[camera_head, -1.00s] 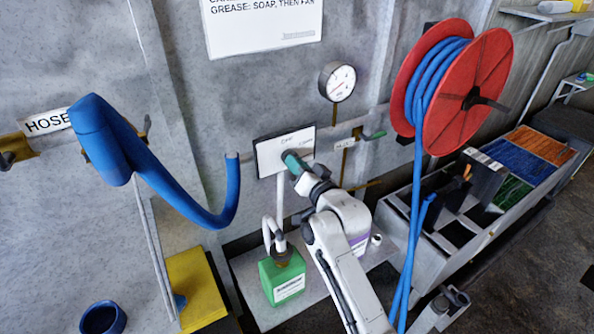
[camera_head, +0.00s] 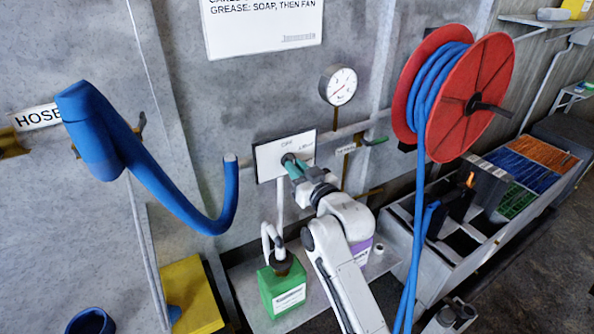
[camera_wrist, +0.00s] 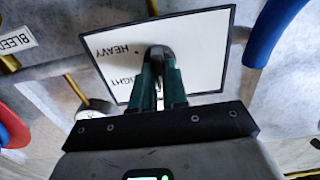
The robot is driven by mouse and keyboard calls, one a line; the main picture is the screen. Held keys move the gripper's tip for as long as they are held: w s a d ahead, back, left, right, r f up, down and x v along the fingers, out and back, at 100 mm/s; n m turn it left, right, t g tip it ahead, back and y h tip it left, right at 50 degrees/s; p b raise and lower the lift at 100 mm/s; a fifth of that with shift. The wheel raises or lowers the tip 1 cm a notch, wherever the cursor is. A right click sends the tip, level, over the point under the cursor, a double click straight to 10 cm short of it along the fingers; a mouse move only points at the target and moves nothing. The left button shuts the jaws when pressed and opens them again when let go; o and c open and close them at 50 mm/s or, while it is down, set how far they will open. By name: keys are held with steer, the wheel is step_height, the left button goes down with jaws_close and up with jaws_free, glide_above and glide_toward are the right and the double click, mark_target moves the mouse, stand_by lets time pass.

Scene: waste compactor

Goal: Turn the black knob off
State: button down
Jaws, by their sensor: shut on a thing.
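A white panel (camera_head: 267,163) is mounted on the grey wall, with OFF and other lettering on it. In the wrist view the panel (camera_wrist: 205,45) shows the words HEAVY and LIGHT. The black knob (camera_wrist: 159,51) is at the panel's middle, mostly hidden by my fingers. My gripper (camera_head: 291,163) reaches the panel from the lower right. Its green fingers (camera_wrist: 160,68) are shut on the knob, one on each side. The knob's pointer direction cannot be made out.
A pressure gauge (camera_head: 338,85) and a green-handled valve (camera_head: 374,141) are right of the panel. A blue hose (camera_head: 185,205) hangs at left and a red reel (camera_head: 470,95) at right. A green jug (camera_head: 282,286) stands below on a shelf.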

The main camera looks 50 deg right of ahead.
steer(key=shift+f, duration=0.15)
steer(key=c, duration=1.1)
jaws_free()
steer(key=shift+c, duration=0.2)
steer(key=v, duration=1.1)
steer(key=shift+b, duration=0.35)
steer(key=shift+w, duration=0.1)
steer(key=s+a+f+n+g+y+p, duration=0.1)
steer(key=s+a+f+g+y, duration=0.2)
steer(key=f, duration=0.4)
steer(key=s+a+f+n+g+y, duration=0.1)
steer(key=s+a+f+g, duration=0.35)
steer(key=a+f, duration=0.2)
steer(key=s+a+f+g, duration=0.2)
steer(key=s+f+g, duration=0.1)
steer(key=s, duration=0.5)
steer(key=s+a+f+g+p, duration=0.1)
steer(key=s+a+f+g, duration=0.1)
steer(key=s+f+g, duration=0.2)
steer(key=s+g, duration=0.2)
steer(key=s, duration=0.2)
steer(key=shift+a+n+y, duration=0.4)
